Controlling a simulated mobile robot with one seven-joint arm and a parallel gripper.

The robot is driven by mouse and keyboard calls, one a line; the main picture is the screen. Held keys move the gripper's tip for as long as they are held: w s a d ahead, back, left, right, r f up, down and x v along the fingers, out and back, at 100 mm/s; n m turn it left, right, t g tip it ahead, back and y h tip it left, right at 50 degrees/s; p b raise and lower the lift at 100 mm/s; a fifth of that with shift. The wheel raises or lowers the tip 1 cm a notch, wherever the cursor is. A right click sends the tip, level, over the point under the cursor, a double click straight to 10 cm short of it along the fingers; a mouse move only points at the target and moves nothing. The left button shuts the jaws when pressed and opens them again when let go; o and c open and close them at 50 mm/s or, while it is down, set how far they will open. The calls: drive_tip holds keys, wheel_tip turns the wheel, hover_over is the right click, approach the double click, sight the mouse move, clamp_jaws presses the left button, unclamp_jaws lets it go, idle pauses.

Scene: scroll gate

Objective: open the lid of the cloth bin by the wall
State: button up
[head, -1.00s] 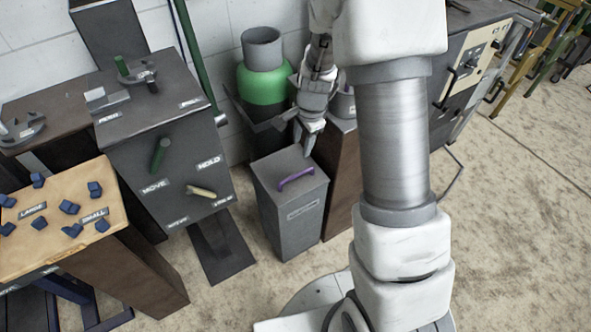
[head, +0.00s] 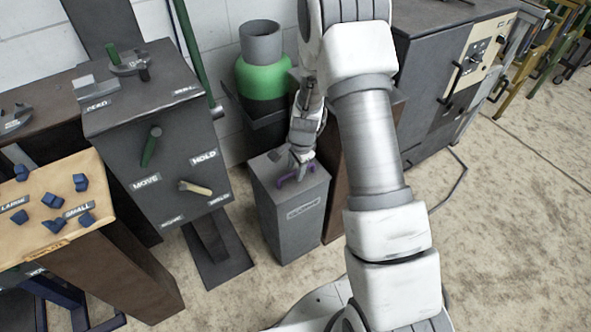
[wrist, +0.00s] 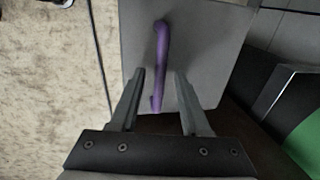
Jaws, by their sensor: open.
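The cloth bin (head: 290,222) is a grey box with a label on its front, standing on the floor by the wall. Its flat lid (wrist: 200,50) is down and carries a purple handle (wrist: 160,62). My gripper is right over the lid. In the wrist view my gripper (wrist: 158,88) is open, with one finger on each side of the handle's near end. I cannot tell whether the fingers touch the lid.
A grey cabinet (head: 165,180) with levers and labels stands left of the bin. A tan-topped table (head: 50,170) with several blue pieces is further left. A green and grey cylinder (head: 262,78) stands behind the bin. The floor (head: 480,260) at right is clear.

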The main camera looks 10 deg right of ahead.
drive_tip(key=shift+c, duration=0.4)
clamp_jaws()
idle(1.1)
